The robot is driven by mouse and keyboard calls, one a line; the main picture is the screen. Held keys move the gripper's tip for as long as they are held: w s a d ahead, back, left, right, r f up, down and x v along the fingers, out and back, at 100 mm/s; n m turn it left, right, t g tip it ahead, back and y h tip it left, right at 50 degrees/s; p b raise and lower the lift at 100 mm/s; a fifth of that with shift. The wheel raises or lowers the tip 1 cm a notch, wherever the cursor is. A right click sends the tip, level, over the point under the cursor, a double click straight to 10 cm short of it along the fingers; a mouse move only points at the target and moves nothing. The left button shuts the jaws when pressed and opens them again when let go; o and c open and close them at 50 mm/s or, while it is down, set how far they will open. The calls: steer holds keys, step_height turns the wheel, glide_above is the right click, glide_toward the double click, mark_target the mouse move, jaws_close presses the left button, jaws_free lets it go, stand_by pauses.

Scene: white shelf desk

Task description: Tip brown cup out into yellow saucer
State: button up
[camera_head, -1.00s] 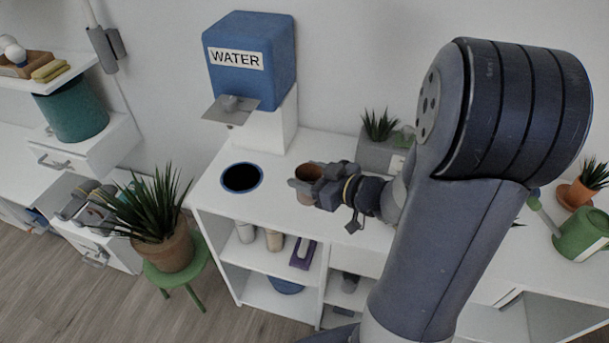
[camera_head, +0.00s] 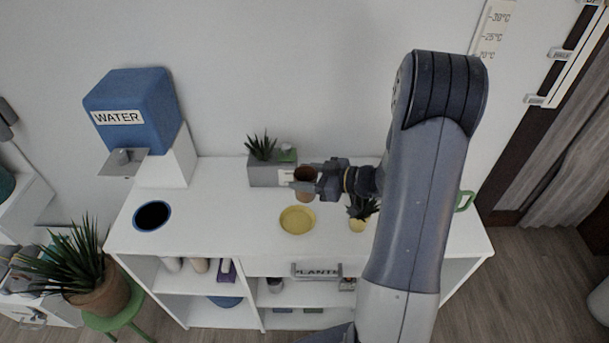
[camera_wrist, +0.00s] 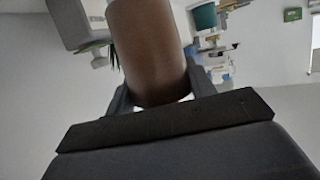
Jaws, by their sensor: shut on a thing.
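The brown cup (camera_head: 304,184) is held in my gripper (camera_head: 310,184), which is shut around its side. The cup looks roughly upright above the desk, behind the yellow saucer. The yellow saucer (camera_head: 297,220) lies flat on the white desk top and looks empty. In the wrist view the brown cup (camera_wrist: 152,55) fills the space between the two dark fingers of my gripper (camera_wrist: 160,95). What is inside the cup cannot be made out.
A grey planter (camera_head: 265,174) stands behind the cup. A small yellow pot with a plant (camera_head: 358,224) is right of the saucer. The blue water dispenser (camera_head: 135,110) and a dark round hole (camera_head: 152,216) are at left. The white desk top (camera_head: 220,225) is clear between hole and saucer.

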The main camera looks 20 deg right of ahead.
steer(key=shift+r+p, duration=0.1)
steer(key=shift+p, duration=0.2)
steer(key=f+n+h+b, duration=0.1)
steer(key=f+b, duration=0.1)
steer(key=shift+b, duration=0.35)
steer(key=shift+f+n+h+b, duration=0.4)
steer(key=shift+n+b, duration=0.3)
steer(key=shift+f, duration=0.1)
